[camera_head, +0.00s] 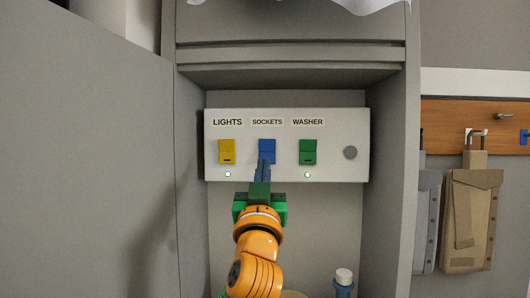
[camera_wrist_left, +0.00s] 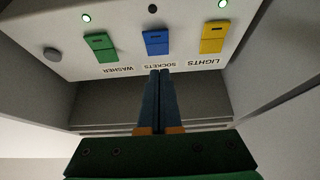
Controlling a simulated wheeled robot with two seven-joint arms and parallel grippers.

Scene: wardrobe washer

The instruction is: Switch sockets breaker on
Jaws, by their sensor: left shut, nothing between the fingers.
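The blue sockets breaker (camera_head: 267,147) sits in the middle of a white panel (camera_head: 335,120) under the label SOCKETS. It also shows in the left wrist view (camera_wrist_left: 156,41). Its indicator lamp (camera_wrist_left: 153,8) is dark. My left gripper (camera_head: 263,163) is shut and empty, its fingertips in front of the lower part of the blue switch in the head view. In the left wrist view the fingertips (camera_wrist_left: 159,72) lie apart from the blue switch in the picture; contact cannot be told. My right gripper is not in view.
The yellow lights switch (camera_head: 227,151) and green washer switch (camera_head: 308,151) flank the blue one, both with lit lamps. A grey round knob (camera_head: 350,152) is at the right. Cabinet walls enclose the panel. A bottle (camera_head: 343,280) stands below. Bags (camera_head: 470,215) hang at right.

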